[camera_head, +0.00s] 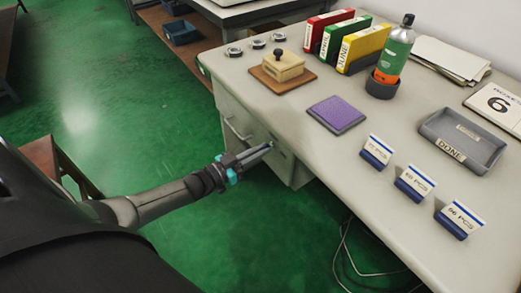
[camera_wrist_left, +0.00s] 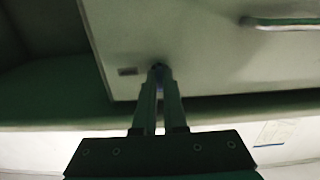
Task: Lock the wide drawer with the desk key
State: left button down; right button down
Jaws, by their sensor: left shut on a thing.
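The drawer front (camera_head: 232,112) is on the left face of the desk in the head view, with a bar handle (camera_head: 236,130). In the left wrist view the pale drawer front (camera_wrist_left: 190,45) fills the top, with the handle (camera_wrist_left: 285,22) at the right. My left gripper (camera_head: 268,147) reaches the drawer front near its right edge. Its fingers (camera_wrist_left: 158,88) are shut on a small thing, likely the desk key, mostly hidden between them. The fingertips meet a dark round spot, seemingly the lock (camera_wrist_left: 157,69). I cannot tell how deep the key sits or how it is turned.
On the desk top (camera_head: 345,180) are a wooden stamp box (camera_head: 284,68), a purple pad (camera_head: 337,114), several binders (camera_head: 362,48), a bottle (camera_head: 396,50), a grey tray (camera_head: 462,140) and card holders (camera_head: 413,185). Cables (camera_head: 345,250) hang at the desk's front. Green floor (camera_head: 80,110) lies open at left.

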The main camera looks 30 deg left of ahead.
dwell(0.3)
pick_arm(q)
jog(key=c, duration=1)
grip_release()
pick_arm(e)
jog(key=shift+w+r, duration=0.1)
